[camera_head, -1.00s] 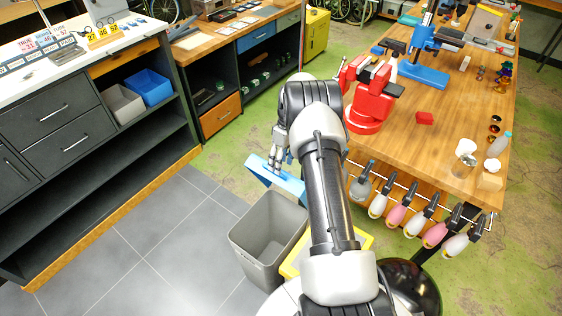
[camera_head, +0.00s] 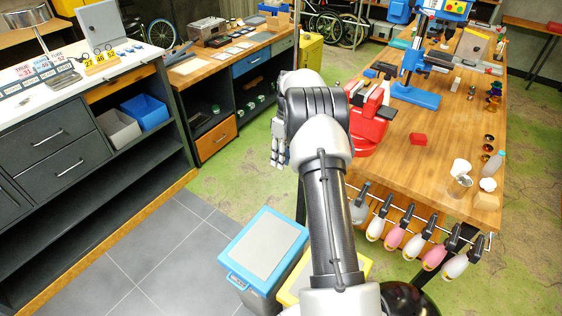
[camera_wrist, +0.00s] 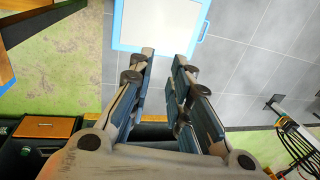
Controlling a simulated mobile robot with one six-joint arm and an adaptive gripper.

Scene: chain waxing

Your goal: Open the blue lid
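The blue lid (camera_head: 264,246), a blue frame around a pale grey panel, lies flat over the grey bin (camera_head: 262,301) and covers its mouth. A blue handle (camera_head: 237,283) sticks out at its front left. The lid also shows at the top of the wrist view (camera_wrist: 155,22), beyond my fingertips. My gripper (camera_head: 279,152) is raised above and behind the bin in the head view, apart from the lid. In the wrist view its fingers (camera_wrist: 166,58) are spread with nothing between them. The bin's inside is hidden.
A yellow bin (camera_head: 293,287) stands right beside the grey one, mostly behind my arm. The wooden workbench (camera_head: 432,150) with a red vise (camera_head: 368,125) and hanging bottle-like tools is at the right. Dark cabinets (camera_head: 60,150) stand left. Grey floor is clear left of the bin.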

